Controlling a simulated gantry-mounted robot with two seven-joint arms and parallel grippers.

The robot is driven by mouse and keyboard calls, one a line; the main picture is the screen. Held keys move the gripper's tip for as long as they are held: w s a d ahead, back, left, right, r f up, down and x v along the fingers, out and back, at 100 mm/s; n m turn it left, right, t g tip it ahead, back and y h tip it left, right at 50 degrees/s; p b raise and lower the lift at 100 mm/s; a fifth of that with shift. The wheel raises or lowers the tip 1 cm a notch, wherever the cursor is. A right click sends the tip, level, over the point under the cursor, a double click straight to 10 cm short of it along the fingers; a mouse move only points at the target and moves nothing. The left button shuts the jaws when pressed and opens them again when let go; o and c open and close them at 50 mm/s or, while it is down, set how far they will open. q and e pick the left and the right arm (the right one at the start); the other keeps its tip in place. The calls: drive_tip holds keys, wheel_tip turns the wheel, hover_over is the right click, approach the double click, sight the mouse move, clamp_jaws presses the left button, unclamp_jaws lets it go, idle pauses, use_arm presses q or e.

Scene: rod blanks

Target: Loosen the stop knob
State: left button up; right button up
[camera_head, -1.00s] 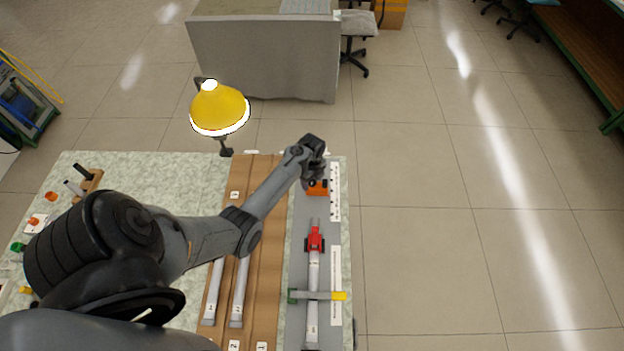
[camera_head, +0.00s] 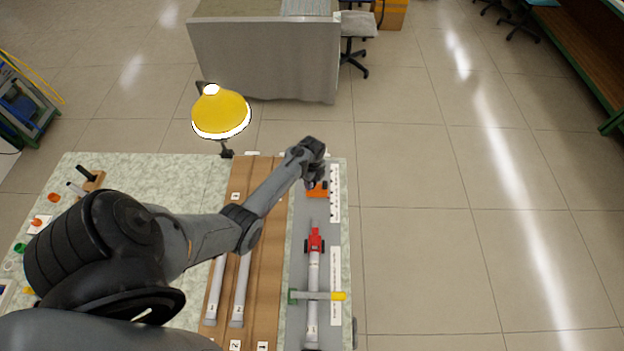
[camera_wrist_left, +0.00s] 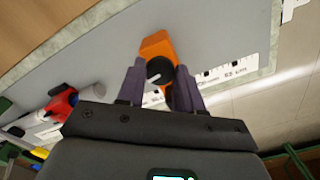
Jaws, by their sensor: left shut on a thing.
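The orange stop (camera_head: 318,190) sits on the grey board beside a printed scale, at the far end of the bench. In the left wrist view its orange body (camera_wrist_left: 158,46) carries a round black knob (camera_wrist_left: 160,71) with a white mark. My left gripper (camera_head: 312,178) is over the stop, its fingers pointing down. In the left wrist view the purple fingers (camera_wrist_left: 160,78) stand on either side of the knob, shut on it. The lower part of the knob's grip is partly hidden by the fingers. My right gripper is not in view.
A red clamp (camera_head: 315,241) holds a grey rod (camera_head: 313,275) on the same board, nearer than the stop. A green and yellow bar (camera_head: 318,296) crosses it. Other rods (camera_head: 240,290) lie on the brown rack at left. A yellow lamp (camera_head: 221,112) stands behind the bench.

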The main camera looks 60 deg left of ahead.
use_arm(q)
drive_tip(key=n+p, duration=0.1)
drive_tip(key=n, duration=0.1)
drive_tip(key=shift+r+n+p, duration=0.2)
drive_tip(key=shift+n+p, duration=0.1)
drive_tip(key=shift+p, duration=0.05)
drive_tip(key=n+p, duration=0.2)
drive_tip(key=n, duration=0.2)
drive_tip(key=shift+f+n, duration=0.1)
drive_tip(key=shift+n, duration=0.2)
drive_tip(key=n+p, duration=0.1)
drive_tip(key=n, duration=0.3)
drive_tip(key=shift+n, duration=0.3)
drive_tip(key=n+p, duration=0.1)
drive_tip(key=n, duration=0.3)
drive_tip(key=shift+f, duration=0.1)
drive_tip(key=shift+n, duration=0.3)
drive_tip(key=o, duration=1)
drive_tip(key=shift+o, duration=0.2)
